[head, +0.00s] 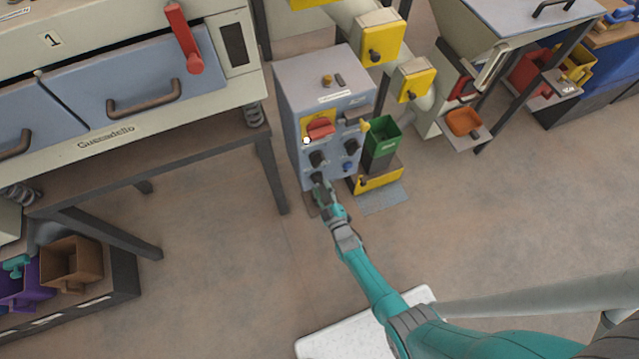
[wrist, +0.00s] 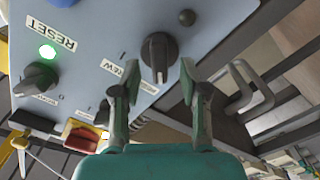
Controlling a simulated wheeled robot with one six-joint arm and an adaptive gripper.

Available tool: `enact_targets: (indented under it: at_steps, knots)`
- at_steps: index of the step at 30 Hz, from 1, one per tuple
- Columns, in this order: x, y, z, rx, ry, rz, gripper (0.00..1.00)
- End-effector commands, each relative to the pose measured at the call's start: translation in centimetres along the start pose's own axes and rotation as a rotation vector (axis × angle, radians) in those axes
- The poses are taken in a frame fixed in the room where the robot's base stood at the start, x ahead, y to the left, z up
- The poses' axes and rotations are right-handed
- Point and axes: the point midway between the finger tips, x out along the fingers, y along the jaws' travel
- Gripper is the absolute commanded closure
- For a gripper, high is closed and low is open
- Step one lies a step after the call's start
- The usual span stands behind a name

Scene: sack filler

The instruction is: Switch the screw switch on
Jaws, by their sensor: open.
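A grey control box (head: 293,95) stands on the floor in the middle of the head view. In the wrist view, a dark rotary knob (wrist: 159,55) sits on its panel, near a partly readable label (wrist: 112,67) ending in letters like "REW". I take it for the screw switch. Its raised grip runs roughly up and down in that picture. My gripper (wrist: 160,78) is open and empty, its two fingertips just short of the knob, one to either side. In the head view my gripper (head: 322,188) is at the lower panel and hides part of it.
Another dark knob (wrist: 40,78) sits by a lit lamp (wrist: 47,51) and a "RESET" label (wrist: 48,36). A red switch on yellow (head: 320,128) is higher on the box. A green bin (head: 382,140) stands close right; a table leg (head: 271,175) is left. The front floor is open.

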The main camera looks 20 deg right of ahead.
Motion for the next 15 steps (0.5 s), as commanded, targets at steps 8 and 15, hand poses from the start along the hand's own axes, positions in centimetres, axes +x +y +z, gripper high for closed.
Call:
enact_targets:
  at_steps: [8,15]
  knots:
    - [2.2,0.0,0.0,0.001,0.001,0.001,0.56]
    - [2.5,0.0,0.0,0.001,0.000,0.000,0.56]
